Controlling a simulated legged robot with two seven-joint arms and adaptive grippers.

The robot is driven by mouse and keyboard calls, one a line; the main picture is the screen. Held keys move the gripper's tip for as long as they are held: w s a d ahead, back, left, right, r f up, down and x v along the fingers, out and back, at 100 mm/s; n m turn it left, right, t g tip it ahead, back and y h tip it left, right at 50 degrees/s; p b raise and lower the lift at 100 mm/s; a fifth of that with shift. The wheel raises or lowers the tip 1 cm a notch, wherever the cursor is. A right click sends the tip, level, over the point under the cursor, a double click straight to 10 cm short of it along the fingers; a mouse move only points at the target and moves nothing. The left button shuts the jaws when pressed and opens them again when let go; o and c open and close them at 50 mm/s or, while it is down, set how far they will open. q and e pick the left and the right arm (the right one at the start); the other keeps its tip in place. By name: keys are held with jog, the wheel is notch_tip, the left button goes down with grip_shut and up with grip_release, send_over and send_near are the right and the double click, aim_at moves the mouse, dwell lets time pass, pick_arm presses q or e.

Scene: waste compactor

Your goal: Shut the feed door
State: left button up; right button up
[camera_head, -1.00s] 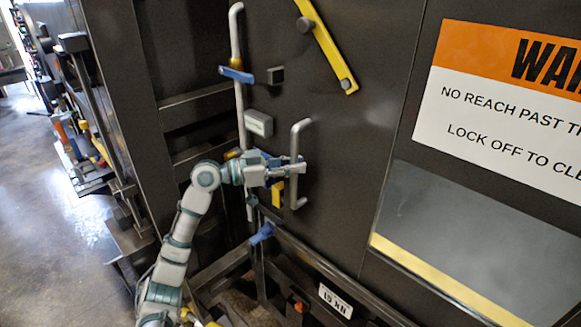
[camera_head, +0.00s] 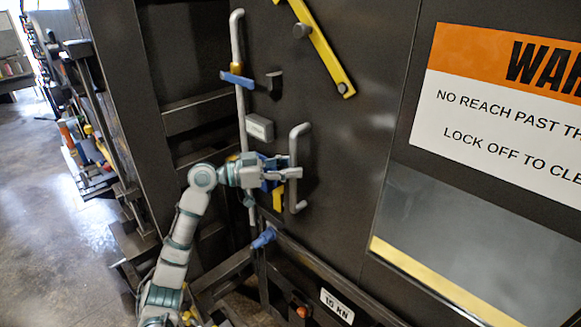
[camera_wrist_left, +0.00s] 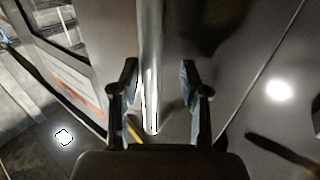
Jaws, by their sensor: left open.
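The dark feed door panel (camera_head: 345,180) stands in the middle of the head view, with a grey vertical bar handle (camera_head: 298,142) near its left side. My left gripper (camera_head: 292,173) is open at the lower half of this handle. In the left wrist view, the handle (camera_wrist_left: 150,60) runs between the two open fingers (camera_wrist_left: 158,90), with a gap visible on each side. The head view does not clearly show whether the door is fully against its frame. My right gripper is not in view.
A yellow bar (camera_head: 322,50) crosses the panel's top. A grey vertical rod (camera_head: 241,110) with a blue piece (camera_head: 237,79) stands left of the handle. A warning sign (camera_head: 500,110) is at right. Frame rails lie below. Open floor (camera_head: 50,210) is at far left.

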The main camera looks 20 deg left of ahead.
pick_arm(q)
jog(key=v, duration=1.1)
jog(key=shift+a, duration=0.4)
jog(key=shift+s+d, duration=0.1)
jog(key=shift+d, duration=0.1)
jog(key=shift+f, duration=0.1)
